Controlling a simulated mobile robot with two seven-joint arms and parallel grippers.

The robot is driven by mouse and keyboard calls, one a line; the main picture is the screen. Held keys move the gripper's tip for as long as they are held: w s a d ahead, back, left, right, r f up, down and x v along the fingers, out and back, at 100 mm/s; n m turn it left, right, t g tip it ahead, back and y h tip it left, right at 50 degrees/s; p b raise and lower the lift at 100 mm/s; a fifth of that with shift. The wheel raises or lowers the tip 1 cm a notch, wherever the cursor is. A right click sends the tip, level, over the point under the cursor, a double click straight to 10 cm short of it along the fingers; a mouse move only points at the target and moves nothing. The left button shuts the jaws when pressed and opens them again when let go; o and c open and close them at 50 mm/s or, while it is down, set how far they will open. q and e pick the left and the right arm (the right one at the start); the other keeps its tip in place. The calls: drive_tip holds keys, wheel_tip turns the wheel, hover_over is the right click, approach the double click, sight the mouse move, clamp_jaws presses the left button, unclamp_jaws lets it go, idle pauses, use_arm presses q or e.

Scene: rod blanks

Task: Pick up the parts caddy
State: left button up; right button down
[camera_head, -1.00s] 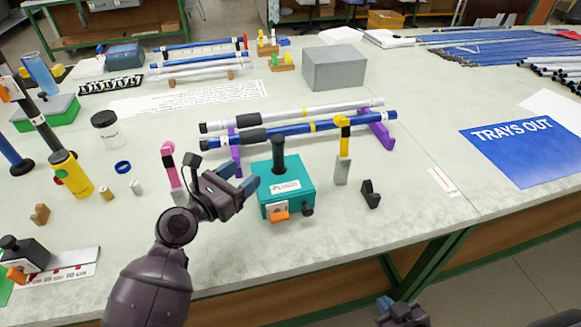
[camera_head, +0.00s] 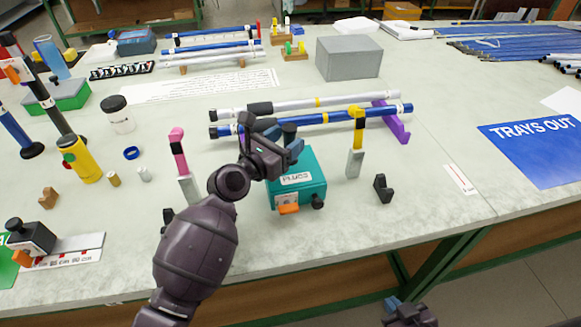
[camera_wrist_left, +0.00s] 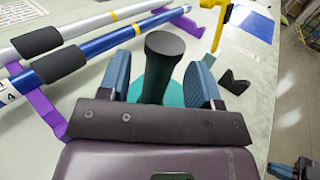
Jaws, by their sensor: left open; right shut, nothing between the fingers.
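The parts caddy (camera_head: 303,181) is a teal box with a "PLUGS" label, an orange piece at its front and a dark knobbed post handle. It stands on the bench near the middle of the head view. My left gripper (camera_head: 284,143) is open above it, at the handle. In the left wrist view the black handle (camera_wrist_left: 163,60) stands between the two open blue fingers, with no clear contact on either side. The gripper hides part of the handle in the head view. My right gripper (camera_head: 393,305) is shut and empty, low in front of the bench.
Silver and blue rods (camera_head: 335,118) lie on a purple rack (camera_head: 391,122) right behind the caddy. A yellow-topped upright (camera_head: 356,145) and a small black bracket (camera_head: 382,187) stand to its right. A pink-topped upright (camera_head: 180,155) stands left. The bench front right is clear.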

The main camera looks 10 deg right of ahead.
use_arm(q)
drive_tip(key=shift+w+d, duration=0.45)
drive_tip(key=shift+d, duration=0.05)
clamp_jaws()
